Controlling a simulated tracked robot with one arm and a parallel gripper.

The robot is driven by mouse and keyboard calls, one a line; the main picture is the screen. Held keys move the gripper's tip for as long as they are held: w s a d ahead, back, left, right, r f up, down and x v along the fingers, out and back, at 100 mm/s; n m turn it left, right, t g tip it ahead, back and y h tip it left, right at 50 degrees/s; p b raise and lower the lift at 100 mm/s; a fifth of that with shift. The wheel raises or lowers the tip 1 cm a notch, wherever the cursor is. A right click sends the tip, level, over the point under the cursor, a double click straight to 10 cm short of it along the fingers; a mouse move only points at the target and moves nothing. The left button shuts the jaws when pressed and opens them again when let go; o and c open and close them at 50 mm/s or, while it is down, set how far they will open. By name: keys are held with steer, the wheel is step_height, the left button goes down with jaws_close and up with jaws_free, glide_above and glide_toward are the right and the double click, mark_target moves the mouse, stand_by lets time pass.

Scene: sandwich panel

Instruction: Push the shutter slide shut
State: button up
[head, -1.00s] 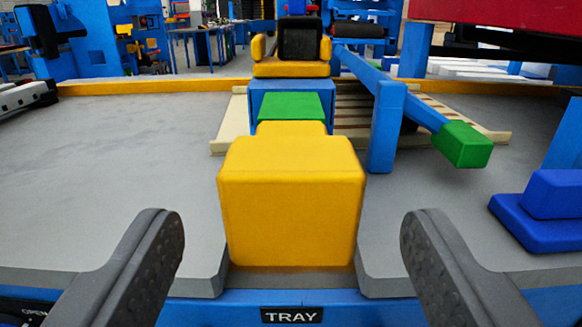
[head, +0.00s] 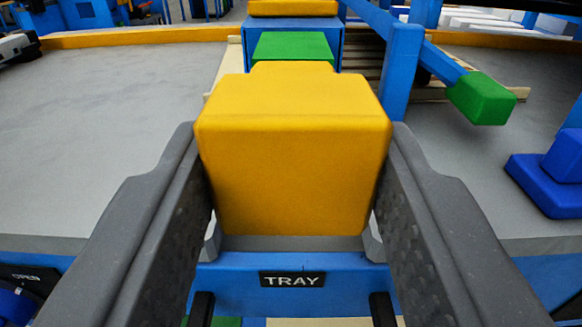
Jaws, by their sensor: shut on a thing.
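My gripper (head: 293,150) is shut on a large yellow block (head: 292,165), with one grey finger against each side. The block stands at a notch in the front edge of the grey panel top, behind a black label reading TRAY (head: 292,280). A black plate marked OPEN (head: 38,278) shows at the lower left, with a blue part (head: 14,303) beside it, cut by the picture edge. I cannot tell for sure whether this is the shutter slide. My left finger is to the right of it.
Behind the yellow block is a green block (head: 292,46) before a blue box. A blue post (head: 401,72) and a bar with a green end (head: 482,98) stand at the right. Blue blocks (head: 545,186) lie far right. The grey surface (head: 110,120) at left is clear.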

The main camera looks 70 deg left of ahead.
mark_target(295, 193)
steer(key=shift+p+x, duration=0.65)
steer(key=shift+x, duration=1.6)
steer(key=o, duration=0.8)
steer(key=shift+a+f, duration=0.1)
steer(key=shift+o, duration=0.2)
steer(key=shift+s+d, duration=0.2)
steer(key=shift+d, duration=0.5)
steer(key=shift+p+v, duration=0.7)
steer(key=shift+v, duration=3.05)
